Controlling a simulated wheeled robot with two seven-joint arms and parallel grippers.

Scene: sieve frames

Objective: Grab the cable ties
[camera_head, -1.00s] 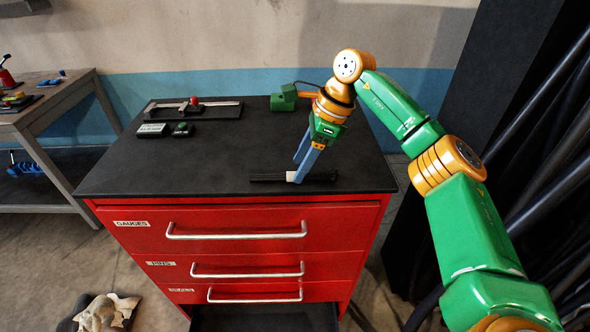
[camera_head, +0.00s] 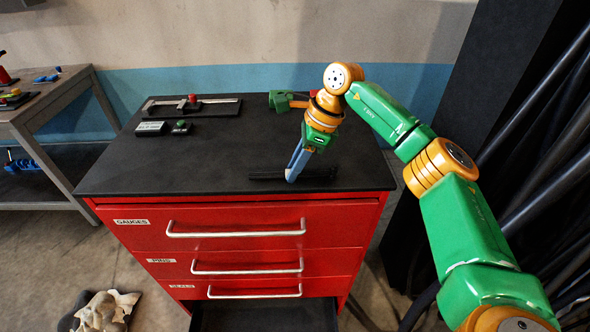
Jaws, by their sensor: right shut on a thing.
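The cable ties (camera_head: 268,175) are a thin black bundle at the front right of the black cabinet top (camera_head: 210,165). My right gripper (camera_head: 291,177) points down with its blue-grey fingers shut on the bundle near its middle. The bundle lies level, on or just above the top; I cannot tell if it touches. The fingers hide part of it. My left gripper is not in view.
The red cabinet has labelled drawers with silver handles (camera_head: 235,233). A caliper in a black tray (camera_head: 192,106), a small box (camera_head: 150,128) and a green-knobbed block (camera_head: 181,127) stand at the back left. A green device (camera_head: 279,101) stands behind my gripper. A workbench (camera_head: 50,110) is at left.

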